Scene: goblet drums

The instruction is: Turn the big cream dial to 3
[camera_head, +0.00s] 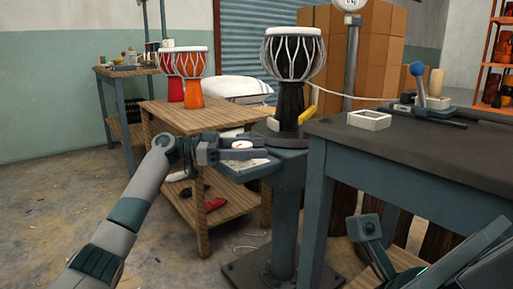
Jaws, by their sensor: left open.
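A pale cream round dial (241,144) with a small red mark shows between the fingers of my left gripper (262,147). It sits at a grey-blue panel (257,170) on the drum stand. My left gripper is open, its fingers pointing right, one on the far side and one on the near side of the dial. I cannot tell whether they touch it. The dial's numbers are too small to read, and the fingers hide part of it. Part of my right arm (368,228) shows at the lower right; its finger state is unclear.
A black-and-white goblet drum (292,62) stands just behind the panel, with a yellow-handled tool (308,113) beside it. A dark-topped table (430,146) is close on the right. A wooden bench (165,116) with red and orange drums (194,72) stands behind left.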

